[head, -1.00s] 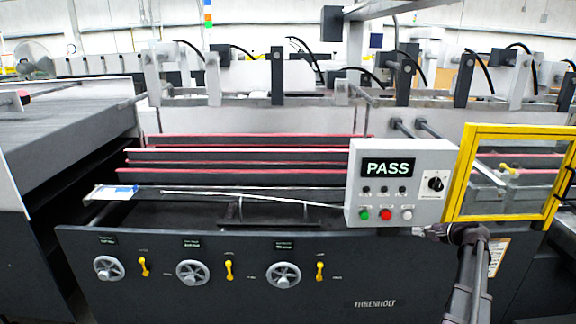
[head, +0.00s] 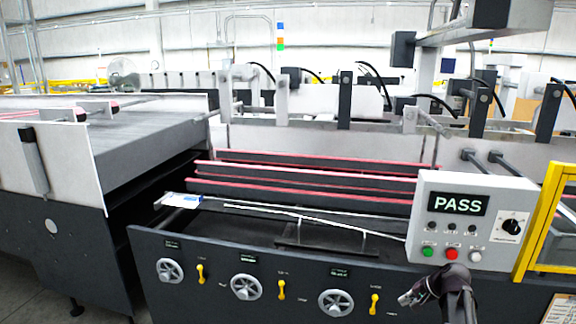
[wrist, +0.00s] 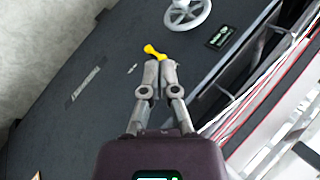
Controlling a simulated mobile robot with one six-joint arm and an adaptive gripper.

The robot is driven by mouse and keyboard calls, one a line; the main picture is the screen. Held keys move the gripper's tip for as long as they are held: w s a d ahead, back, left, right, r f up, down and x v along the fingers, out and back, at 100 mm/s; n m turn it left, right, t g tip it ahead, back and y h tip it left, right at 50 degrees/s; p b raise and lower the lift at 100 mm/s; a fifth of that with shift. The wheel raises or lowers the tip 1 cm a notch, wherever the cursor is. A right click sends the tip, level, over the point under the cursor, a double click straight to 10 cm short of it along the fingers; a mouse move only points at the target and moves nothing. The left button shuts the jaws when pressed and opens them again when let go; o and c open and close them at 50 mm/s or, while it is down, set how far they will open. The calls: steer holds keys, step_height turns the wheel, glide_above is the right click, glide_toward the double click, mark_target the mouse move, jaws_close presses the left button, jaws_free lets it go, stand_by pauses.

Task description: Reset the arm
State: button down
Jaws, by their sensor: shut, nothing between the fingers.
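My gripper (head: 406,299) is in front of the machine's dark front panel, below the grey control box (head: 466,218) that reads PASS. In the wrist view my gripper (wrist: 160,64) has its two fingers together with nothing between them. A yellow lever (wrist: 155,52) shows just beyond the fingertips there, and a white handwheel (wrist: 188,14) lies past it. I cannot tell whether the fingers touch the lever. In the head view the rightmost yellow lever (head: 374,304) and handwheel (head: 337,303) are left of my gripper.
The control box and a yellow-framed guard (head: 543,222) stand at the right. A conveyor section (head: 130,135) is at the left. Floor shows at the lower left.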

steer(key=s+a+f+n+g+h, duration=0.1)
steer(key=s+a+n, duration=0.3)
steer(key=a, duration=0.5)
steer(key=s+a+f+n+g+h+p, duration=0.1)
steer(key=s+a+n+g+h, duration=0.2)
steer(key=s+a, duration=0.6)
steer(key=shift+a+f+n+g+h, duration=0.25)
steer(key=shift+a+n+g+h, duration=0.05)
steer(key=shift+n+h, duration=0.5)
steer(key=shift+d, duration=0.1)
stand_by(1.2)
